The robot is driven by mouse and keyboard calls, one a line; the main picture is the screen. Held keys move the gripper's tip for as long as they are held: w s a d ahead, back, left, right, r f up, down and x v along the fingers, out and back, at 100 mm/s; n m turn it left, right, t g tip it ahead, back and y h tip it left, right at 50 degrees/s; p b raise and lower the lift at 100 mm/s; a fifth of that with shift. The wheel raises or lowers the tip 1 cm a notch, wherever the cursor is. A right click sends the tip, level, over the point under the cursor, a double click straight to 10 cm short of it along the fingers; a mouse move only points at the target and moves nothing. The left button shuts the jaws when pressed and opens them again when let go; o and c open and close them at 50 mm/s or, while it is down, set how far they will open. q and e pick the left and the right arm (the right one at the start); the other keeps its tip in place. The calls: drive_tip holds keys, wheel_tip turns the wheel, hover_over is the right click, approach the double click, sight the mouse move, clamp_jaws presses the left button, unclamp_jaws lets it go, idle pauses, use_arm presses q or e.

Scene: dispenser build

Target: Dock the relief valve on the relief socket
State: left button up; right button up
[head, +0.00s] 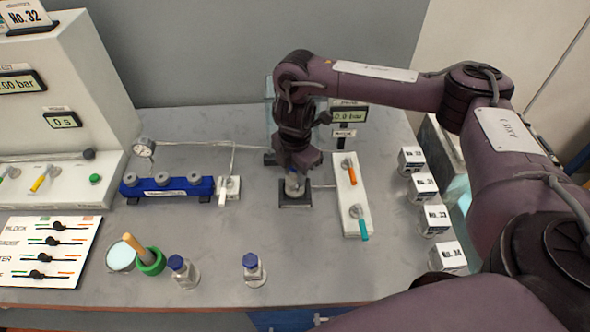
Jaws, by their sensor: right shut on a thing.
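A blue block (141,189) with several grey round fittings stands to the left, beside a white block with a lever (229,188). No readable label marks the relief valve or the relief socket, so I cannot tell which pieces they are. My left gripper is out of view.
Two blue-capped bottles (254,271) (184,272), and a green ring with an orange-handled piece (150,262), stand in front. A white panel with orange and teal levers (351,201) is close right of the pad. Numbered white boxes (423,187) line the right edge.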

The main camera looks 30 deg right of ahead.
drive_tip(key=shift+f+b, duration=0.35)
drive_tip(key=shift+f, duration=0.25)
drive_tip(key=o, duration=0.9)
wheel_tip(320, 180, up, 9)
drive_tip(key=p, duration=0.9)
drive_tip(key=shift+f, duration=0.15)
drive_tip(key=shift+r+p, duration=0.95)
drive_tip(key=shift+r, duration=0.25)
